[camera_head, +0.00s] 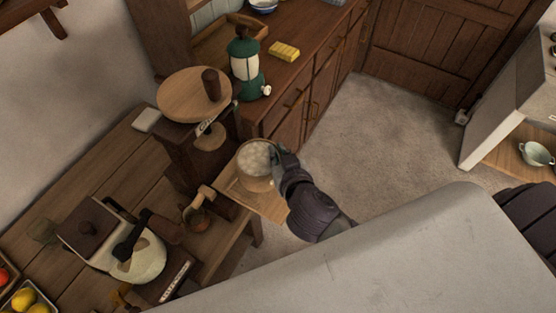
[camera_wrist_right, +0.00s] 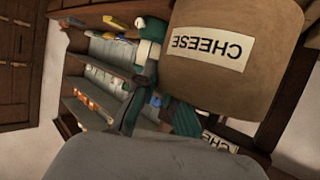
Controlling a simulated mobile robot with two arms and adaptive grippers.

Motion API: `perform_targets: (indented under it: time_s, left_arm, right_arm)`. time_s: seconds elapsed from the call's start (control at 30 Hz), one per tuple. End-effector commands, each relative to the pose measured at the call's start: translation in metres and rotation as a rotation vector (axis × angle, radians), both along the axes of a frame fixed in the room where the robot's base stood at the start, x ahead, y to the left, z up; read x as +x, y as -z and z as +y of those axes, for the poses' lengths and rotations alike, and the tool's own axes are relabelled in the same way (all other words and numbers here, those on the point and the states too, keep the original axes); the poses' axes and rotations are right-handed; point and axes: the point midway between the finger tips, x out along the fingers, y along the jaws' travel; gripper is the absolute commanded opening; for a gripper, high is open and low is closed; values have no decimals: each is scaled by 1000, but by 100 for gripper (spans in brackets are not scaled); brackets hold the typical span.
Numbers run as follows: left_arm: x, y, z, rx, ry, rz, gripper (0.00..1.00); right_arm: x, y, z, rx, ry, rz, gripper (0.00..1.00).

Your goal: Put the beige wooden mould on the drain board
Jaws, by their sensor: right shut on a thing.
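The beige wooden mould (camera_head: 254,178) is a round tub with pale lumpy contents, upright in the head view. In the right wrist view the mould (camera_wrist_right: 262,75) fills the upper right and bears a CHEESE label. My right gripper (camera_head: 275,161) is shut on the right side of its wall. The drain board (camera_head: 268,206) is a light wooden board at the table's right end, below the mould in the picture. I cannot tell whether the mould touches it or hangs above it. My left gripper is not in view.
A wooden press with a round top (camera_head: 180,95) stands just left of the mould. A small pot with a wooden handle (camera_head: 197,219) and a cream pot (camera_head: 143,262) stand on the table (camera_head: 62,206). A green lantern (camera_head: 245,68) stands on the cabinet behind. Open floor lies right.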

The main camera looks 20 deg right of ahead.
Motion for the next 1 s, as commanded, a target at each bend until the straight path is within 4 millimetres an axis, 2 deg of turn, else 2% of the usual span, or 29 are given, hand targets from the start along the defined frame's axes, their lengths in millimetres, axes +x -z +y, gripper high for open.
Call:
perform_targets:
  time_s: [0.13, 0.33, 0.73, 0.77, 0.87, 0.9, 1.0]
  left_arm:
    - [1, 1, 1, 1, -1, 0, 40]
    - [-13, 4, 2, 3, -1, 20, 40]
    - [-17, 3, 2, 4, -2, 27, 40]
    - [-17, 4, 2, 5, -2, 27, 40]
    - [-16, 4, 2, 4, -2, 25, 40]
    - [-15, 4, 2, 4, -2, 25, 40]
    - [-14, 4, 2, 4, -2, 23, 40]
  right_arm:
    - [2, 12, 1, 2, 2, -2, 0]
    - [2, 37, 1, 3, 0, -3, 0]
    - [2, 41, 1, 1, -2, -5, 0]
    - [1, 43, 1, 0, -1, -1, 15]
    - [1, 43, 1, 0, -1, -1, 31]
    - [1, 43, 1, 0, -1, -1, 35]
    - [1, 43, 1, 0, -1, -1, 35]
